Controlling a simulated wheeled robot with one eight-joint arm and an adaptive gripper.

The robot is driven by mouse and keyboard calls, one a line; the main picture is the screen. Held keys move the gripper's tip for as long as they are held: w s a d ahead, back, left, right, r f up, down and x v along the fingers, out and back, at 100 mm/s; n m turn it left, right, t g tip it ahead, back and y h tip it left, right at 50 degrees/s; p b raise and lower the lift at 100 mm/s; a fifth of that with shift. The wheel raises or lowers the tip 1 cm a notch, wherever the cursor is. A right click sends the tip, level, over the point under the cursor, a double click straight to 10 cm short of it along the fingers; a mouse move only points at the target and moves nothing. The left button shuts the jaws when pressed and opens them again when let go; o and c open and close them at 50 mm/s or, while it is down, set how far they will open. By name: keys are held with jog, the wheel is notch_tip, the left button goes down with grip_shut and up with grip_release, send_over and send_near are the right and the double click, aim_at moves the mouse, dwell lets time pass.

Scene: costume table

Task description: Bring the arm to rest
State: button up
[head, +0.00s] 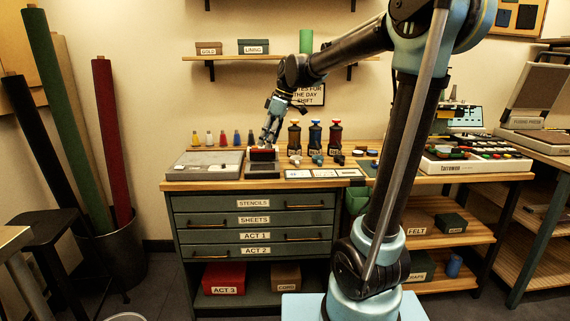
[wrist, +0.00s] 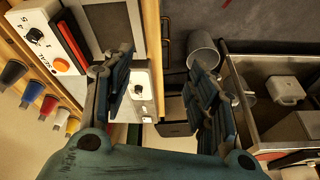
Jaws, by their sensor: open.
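My arm reaches up from its base and out to the left over the costume table (head: 330,184) in the head view. My gripper (head: 268,140) hangs at its end, pointing down just above a dark block with a red top (head: 262,154). I cannot tell in the head view whether they touch. In the wrist view my gripper (wrist: 160,65) is open, its two dark fingers wide apart, with nothing held between them.
A grey board (head: 208,165) lies left of the block. A shelf (head: 230,58) with small boxes hangs above. Fabric rolls (head: 107,140) stand at the left.

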jog(key=s+d+f+m+t+h, duration=0.1)
jog(key=s+d+f+m+h, duration=0.1)
jog(key=s+d+f+m, duration=0.5)
jog(key=s+d+f+m+h, duration=0.1)
jog(key=s+d+f+m, duration=0.7)
jog(key=s+d+f, duration=0.6)
jog(key=s+d, duration=0.3)
jog(key=s, duration=0.2)
jog(key=shift+s+d+f+t+h, duration=0.25)
jog(key=shift+d+f+t+h, duration=0.15)
